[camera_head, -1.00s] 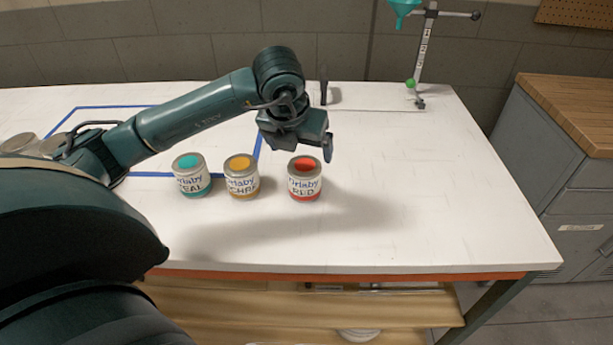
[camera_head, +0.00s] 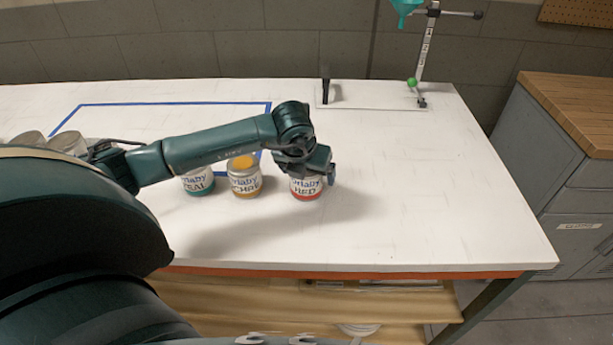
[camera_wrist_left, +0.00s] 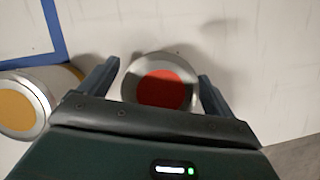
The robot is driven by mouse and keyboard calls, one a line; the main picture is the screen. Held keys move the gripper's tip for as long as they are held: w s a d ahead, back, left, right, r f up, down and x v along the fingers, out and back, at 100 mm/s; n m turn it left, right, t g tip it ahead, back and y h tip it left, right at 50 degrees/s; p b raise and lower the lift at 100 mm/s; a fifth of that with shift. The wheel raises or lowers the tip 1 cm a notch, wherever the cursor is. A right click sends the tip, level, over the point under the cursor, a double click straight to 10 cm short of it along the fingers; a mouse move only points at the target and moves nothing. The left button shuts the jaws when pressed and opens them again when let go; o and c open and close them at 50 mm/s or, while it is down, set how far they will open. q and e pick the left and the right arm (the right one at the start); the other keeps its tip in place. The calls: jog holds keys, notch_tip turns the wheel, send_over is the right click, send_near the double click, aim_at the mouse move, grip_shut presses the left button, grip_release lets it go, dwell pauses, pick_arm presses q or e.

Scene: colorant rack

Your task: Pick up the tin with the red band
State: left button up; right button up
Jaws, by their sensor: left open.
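The tin with the red band (camera_head: 306,187) stands upright on the white bench, the rightmost of three tins in a row. My left gripper (camera_head: 312,173) is right over it in the head view and hides its top. In the left wrist view the red lid (camera_wrist_left: 163,89) lies between the two open fingers of my left gripper (camera_wrist_left: 158,85). A gap shows between the tin and each finger; the left finger is close to its rim. My right gripper is not in view.
The tin with the yellow lid (camera_head: 245,178) stands just left of the red one, and the teal tin (camera_head: 198,182) left of that. Glass jars (camera_head: 68,143) stand at the far left. A stand (camera_head: 421,70) with a funnel is at the back. The bench right of the red tin is clear.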

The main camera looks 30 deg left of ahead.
pick_arm(q)
jog(key=shift+c, duration=0.4)
jog(key=c, duration=1.1)
jog(key=shift+r, duration=0.1)
